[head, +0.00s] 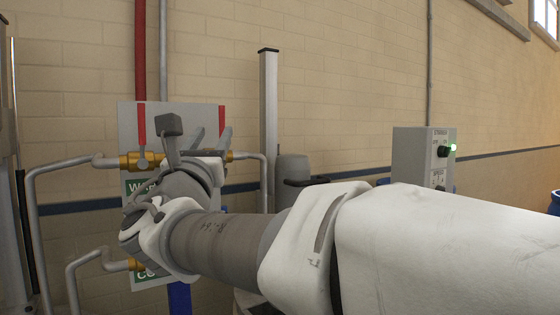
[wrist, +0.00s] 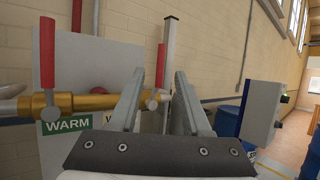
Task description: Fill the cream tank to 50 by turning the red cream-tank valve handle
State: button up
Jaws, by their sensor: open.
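Two upright red valve handles sit on brass fittings at a pale panel. The left red handle (head: 141,124) also shows in the wrist view (wrist: 47,52), above a green WARM sign (wrist: 67,125). The right red handle (head: 222,114) appears between my fingers in the wrist view (wrist: 160,65). My gripper (wrist: 158,75) is open and its fingers (head: 211,135) point at the right handle. I cannot tell whether they touch it. The second sign is mostly hidden, so I cannot confirm which handle is the cream-tank valve. No level readout is legible.
Grey pipes (head: 58,165) run left of the panel, with a lower brass valve (head: 125,265) partly behind my arm. A grey post (head: 268,110) and a grey control box with a green light (head: 420,155) stand to the right. A blue drum (wrist: 230,122) stands beyond the gripper.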

jog(key=v, duration=0.6)
jog(key=shift+s+f, duration=0.15)
jog(key=shift+s, duration=0.15)
dwell(0.4)
jog(key=w+d+f+m+g+h+p, duration=0.1)
jog(key=d+f+m+g+h, duration=0.25)
jog(key=d, duration=0.35)
jog(key=w+d+f+m+g+h, duration=0.1)
jog(key=d+f+m+g+h, duration=0.1)
jog(key=d+m, duration=0.4)
jog(key=d+f+m+g+h+p, duration=0.1)
jog(key=d+f+m+g+h, duration=0.15)
jog(key=d, duration=0.55)
jog(key=s+d+f+m+g+p, duration=0.2)
jog(key=s+d+f+m+g, duration=0.35)
jog(key=d+f+m, duration=0.4)
jog(key=s+f+m+g+y+p, duration=0.3)
jog(key=s+f+m+y, duration=0.3)
jog(key=s+m, duration=0.6)
jog(key=f+m, duration=0.1)
jog(key=m, duration=0.2)
jog(key=shift+s+a+f+g, duration=0.2)
jog(key=shift+a+f+g, duration=0.1)
jog(key=shift+f+g, duration=0.1)
